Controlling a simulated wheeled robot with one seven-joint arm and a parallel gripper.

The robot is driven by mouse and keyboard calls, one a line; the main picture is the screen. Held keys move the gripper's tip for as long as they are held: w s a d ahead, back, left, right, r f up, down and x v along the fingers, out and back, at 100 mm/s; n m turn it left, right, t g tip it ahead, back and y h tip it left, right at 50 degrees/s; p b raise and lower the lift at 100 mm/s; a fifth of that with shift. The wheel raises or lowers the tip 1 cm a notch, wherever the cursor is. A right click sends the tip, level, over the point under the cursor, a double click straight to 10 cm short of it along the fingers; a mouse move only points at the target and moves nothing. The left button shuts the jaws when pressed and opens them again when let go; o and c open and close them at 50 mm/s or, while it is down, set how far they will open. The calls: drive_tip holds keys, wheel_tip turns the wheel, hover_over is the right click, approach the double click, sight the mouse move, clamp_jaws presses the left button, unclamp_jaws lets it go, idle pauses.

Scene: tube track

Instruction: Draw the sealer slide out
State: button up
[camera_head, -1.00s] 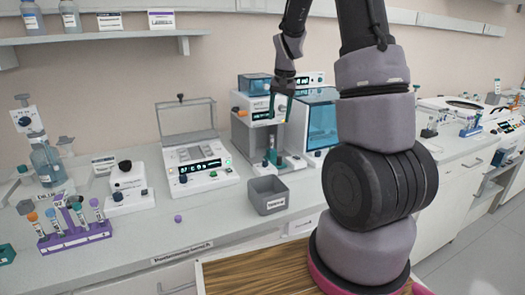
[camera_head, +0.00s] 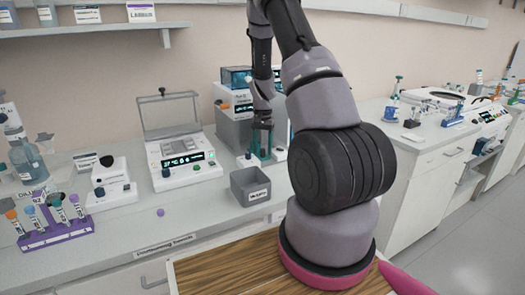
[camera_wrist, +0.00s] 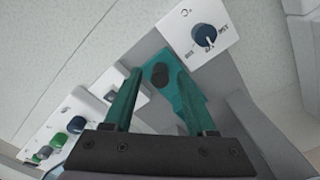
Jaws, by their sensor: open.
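The sealer (camera_head: 234,106) is a grey and white machine with a teal top and an orange knob. It stands at the back of the bench, partly hidden by my arm. My gripper (camera_head: 262,148) points down at the front of it. In the wrist view my open gripper (camera_wrist: 157,78) has its two teal fingers on either side of a dark round knob (camera_wrist: 160,75). The knob sits on a teal plate (camera_wrist: 190,103), apparently the slide, partly hidden behind the right finger. I cannot tell whether either finger touches the knob. In the head view the gripper hides the slide.
A grey open bin (camera_head: 250,188) stands on the bench just in front of the sealer. A lidded device with a lit display (camera_head: 182,160) is to its left. A purple tube rack (camera_head: 55,233) stands at far left. A white dial panel (camera_wrist: 207,36) is beside the plate.

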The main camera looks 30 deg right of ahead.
drive_tip(key=shift+f, duration=0.5)
clamp_jaws()
idle(1.2)
